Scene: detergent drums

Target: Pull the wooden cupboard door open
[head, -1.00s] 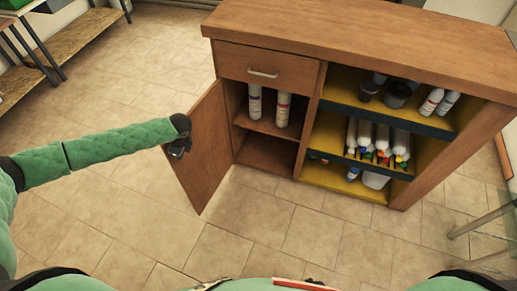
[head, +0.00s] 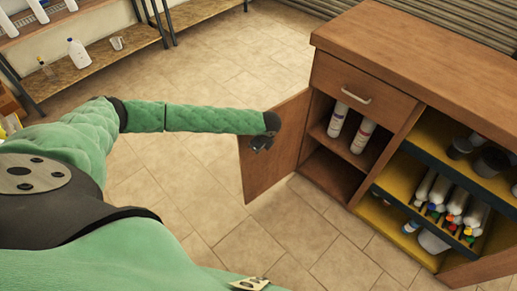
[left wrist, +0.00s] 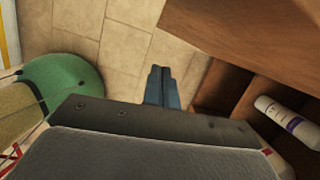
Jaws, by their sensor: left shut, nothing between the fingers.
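The wooden cupboard (head: 400,60) stands at the right in the head view. Its wooden door (head: 272,150) is swung out wide from the left compartment (head: 330,170), so the shelf inside shows. My left gripper (head: 260,145) is at the door's outer part in the head view, its fingers mostly hidden by the wrist. In the left wrist view the blue-grey fingers (left wrist: 163,88) are together and empty, above floor tiles. A wooden panel (left wrist: 240,30) lies to their upper right; whether they touch the door is unclear.
Two white bottles (head: 338,119) stand on the compartment shelf. Open yellow shelves (head: 400,180) at the right hold bottles and tubs. A low shelf rack (head: 85,65) is at the back left. Tiled floor (head: 210,80) is clear between rack and cupboard.

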